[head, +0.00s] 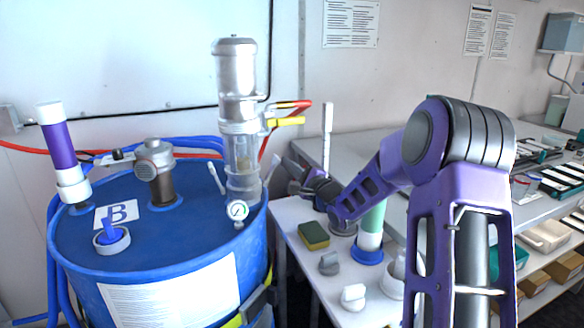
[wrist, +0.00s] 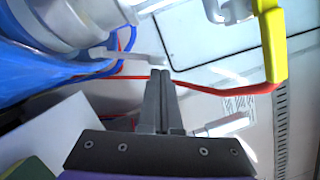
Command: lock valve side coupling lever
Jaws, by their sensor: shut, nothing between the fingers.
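The metal coupling (head: 243,183) stands on the blue drum under a clear cylinder. One pale lever (head: 216,178) sticks up and outward on its left, and another (head: 271,170) rises on its right. I cannot tell which is the valve side lever. My gripper (head: 290,168) is just right of the right lever, with its fingers shut and empty. In the wrist view my shut fingertips (wrist: 160,75) point up near the end of a grey lever (wrist: 128,55), which extends from the silver coupling (wrist: 75,22). Whether they touch is unclear.
A pressure gauge (head: 238,211) faces forward. A white upright bar (head: 327,125) and a sponge (head: 314,235) are by the white table (head: 300,270).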

